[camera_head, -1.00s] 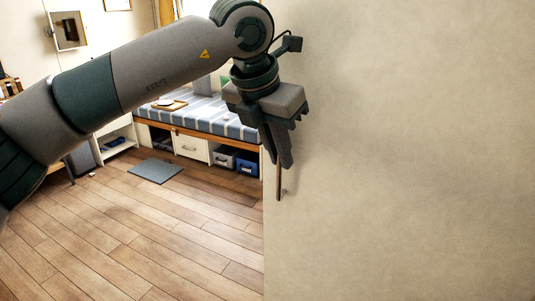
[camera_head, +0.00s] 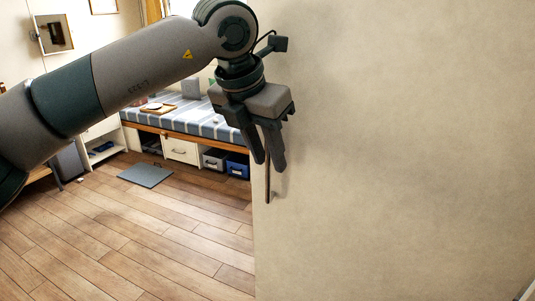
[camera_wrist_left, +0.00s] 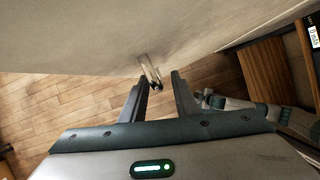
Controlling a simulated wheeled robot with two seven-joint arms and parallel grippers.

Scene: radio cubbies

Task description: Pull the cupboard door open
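A large plain beige panel, which looks like the cupboard door (camera_head: 400,150), fills the right of the head view. It spans the top of the wrist view (camera_wrist_left: 80,35). A thin upright bar handle (camera_head: 268,188) stands near its left edge; in the wrist view the handle (camera_wrist_left: 150,68) juts from the panel. My left gripper (camera_head: 267,163) points down at the handle with its fingers apart. In the wrist view the left gripper (camera_wrist_left: 162,82) has the handle's end between its fingertips, with a gap visible beside the right finger. My right gripper is not in view.
The wooden floor (camera_head: 150,235) left of the panel is clear apart from a grey mat (camera_head: 146,175). A striped bench bed (camera_head: 190,122) with bins beneath stands at the back. A brown wooden unit (camera_wrist_left: 267,75) is at the wrist view's right.

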